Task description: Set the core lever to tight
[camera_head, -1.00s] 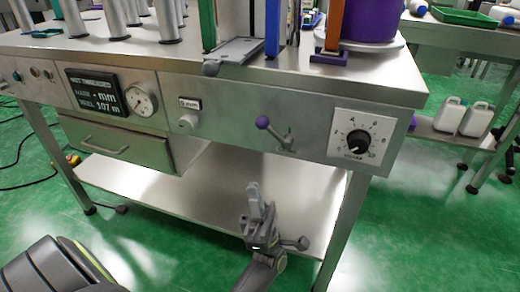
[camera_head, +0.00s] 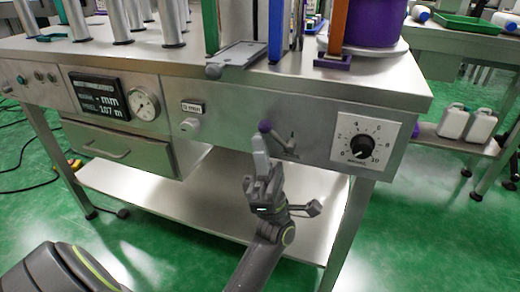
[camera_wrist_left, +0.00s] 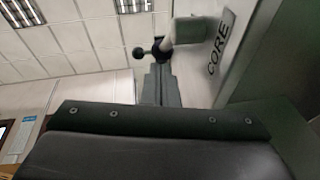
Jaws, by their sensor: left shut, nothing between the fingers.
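In the left wrist view my fingers (camera_wrist_left: 160,84) point toward the lever's ball (camera_wrist_left: 138,53), which looks dark there. A "CORE" label (camera_wrist_left: 218,45) shows beside the pivot. My right gripper is not in view.
A drawer (camera_head: 120,150) is at the left. The bench's lower shelf (camera_head: 180,205) is bare. Posts and a purple roll (camera_head: 374,25) stand on top.

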